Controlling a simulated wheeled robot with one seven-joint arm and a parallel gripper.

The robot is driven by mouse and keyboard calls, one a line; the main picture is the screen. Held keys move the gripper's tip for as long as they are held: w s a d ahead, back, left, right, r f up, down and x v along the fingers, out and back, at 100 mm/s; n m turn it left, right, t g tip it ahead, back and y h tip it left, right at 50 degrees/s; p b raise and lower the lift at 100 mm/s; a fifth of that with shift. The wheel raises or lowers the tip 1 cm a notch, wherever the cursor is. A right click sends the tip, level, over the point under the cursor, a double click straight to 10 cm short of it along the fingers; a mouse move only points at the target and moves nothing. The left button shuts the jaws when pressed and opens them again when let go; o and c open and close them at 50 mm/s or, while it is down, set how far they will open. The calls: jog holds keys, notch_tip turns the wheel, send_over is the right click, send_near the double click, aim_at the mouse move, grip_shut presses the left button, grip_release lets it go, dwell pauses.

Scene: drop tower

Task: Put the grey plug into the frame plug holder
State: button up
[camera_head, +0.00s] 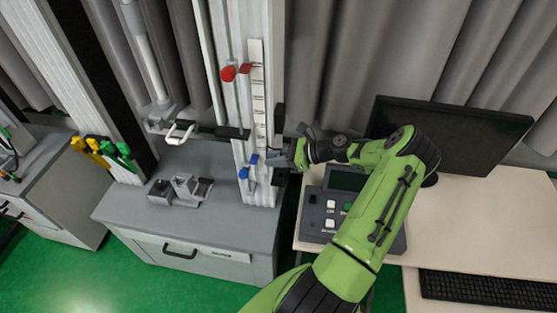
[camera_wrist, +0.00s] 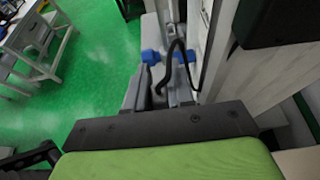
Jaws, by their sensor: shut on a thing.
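My gripper (camera_head: 279,157) is at the right side of the tower's light upright (camera_head: 262,120), between the red parts above and the blue parts below. In the wrist view my gripper (camera_wrist: 160,88) is shut, its grey fingers pointing toward the upright. A black cable (camera_wrist: 172,62) loops up from between the fingers. The grey plug is held there, but its body is mostly hidden by the fingers and hard to tell from them. The frame plug holder cannot be clearly made out; I cannot tell whether the plug touches it.
Blue clamps (camera_head: 247,172) and a red knob (camera_head: 228,73) stick out from the tower. A grey cabinet (camera_head: 200,225) stands below. A control box (camera_head: 333,205) and a monitor (camera_head: 460,140) stand on the desk at the right, close to my arm.

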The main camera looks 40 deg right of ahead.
jog(key=shift+f+b, duration=1.2)
jog(key=shift+f, duration=1.7)
jog(key=shift+f, duration=0.2)
jog(key=o, duration=0.9)
jog(key=shift+s+d, duration=0.1)
jog(key=v, duration=1.5)
jog(key=shift+s+r, duration=0.25)
